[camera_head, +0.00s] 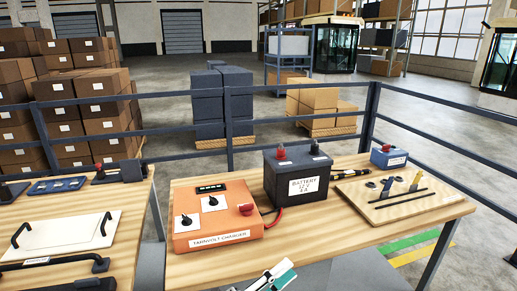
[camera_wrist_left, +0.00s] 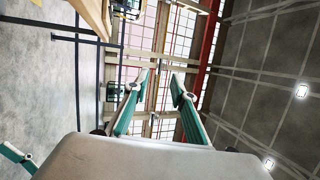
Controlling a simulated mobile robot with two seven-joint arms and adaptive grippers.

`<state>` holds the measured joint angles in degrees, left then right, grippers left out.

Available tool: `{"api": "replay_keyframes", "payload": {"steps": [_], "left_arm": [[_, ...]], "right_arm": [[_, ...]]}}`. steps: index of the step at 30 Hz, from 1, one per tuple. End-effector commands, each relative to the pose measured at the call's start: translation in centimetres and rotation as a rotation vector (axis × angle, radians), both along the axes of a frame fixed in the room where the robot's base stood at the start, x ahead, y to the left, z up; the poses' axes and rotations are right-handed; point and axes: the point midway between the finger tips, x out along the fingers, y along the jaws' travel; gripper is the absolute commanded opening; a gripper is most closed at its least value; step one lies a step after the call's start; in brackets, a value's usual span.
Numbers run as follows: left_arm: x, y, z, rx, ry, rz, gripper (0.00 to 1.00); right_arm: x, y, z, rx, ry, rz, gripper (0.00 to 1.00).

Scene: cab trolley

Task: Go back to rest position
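My left gripper (camera_head: 272,277) shows at the bottom edge of the head view, in front of the workbench (camera_head: 330,246), with its teal and white parts cut off by the frame. In the left wrist view, the same gripper (camera_wrist_left: 161,84) has its two teal fingers apart with nothing between them. It points up towards the windows and roof. A teal and white finger-like part (camera_wrist_left: 18,157) shows at the lower left of the left wrist view. It may belong to my right gripper, but its opening cannot be told. The right gripper does not show in the head view.
An orange charger (camera_head: 215,218), a dark battery (camera_head: 298,175) and a wooden tool board (camera_head: 385,203) stand on the workbench. A second bench at the left holds a white panel (camera_head: 62,236) with black handles. Blue railings (camera_head: 300,119) run behind both benches.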

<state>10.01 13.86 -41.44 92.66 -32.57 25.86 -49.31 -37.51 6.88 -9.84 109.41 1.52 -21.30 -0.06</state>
Motion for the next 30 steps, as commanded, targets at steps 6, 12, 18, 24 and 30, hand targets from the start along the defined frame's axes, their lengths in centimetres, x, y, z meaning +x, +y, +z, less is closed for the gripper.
{"api": "replay_keyframes", "payload": {"steps": [6,12,18,24,30], "left_arm": [[-0.4,8.6,-9.1,-0.244,0.556,0.253,0.25],[-5.1,17.4,-18.8,-0.467,1.006,0.497,0.25],[-12.3,24.2,-26.0,-0.648,1.322,0.716,0.25],[-17.0,27.6,-29.0,-0.744,1.469,0.838,0.25],[-17.8,28.1,-29.5,-0.761,1.493,0.859,0.25]], "right_arm": [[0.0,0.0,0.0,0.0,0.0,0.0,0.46],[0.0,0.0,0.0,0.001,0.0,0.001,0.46],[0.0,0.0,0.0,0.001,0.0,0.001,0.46],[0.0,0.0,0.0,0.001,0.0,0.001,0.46],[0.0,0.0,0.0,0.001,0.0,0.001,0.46]]}}
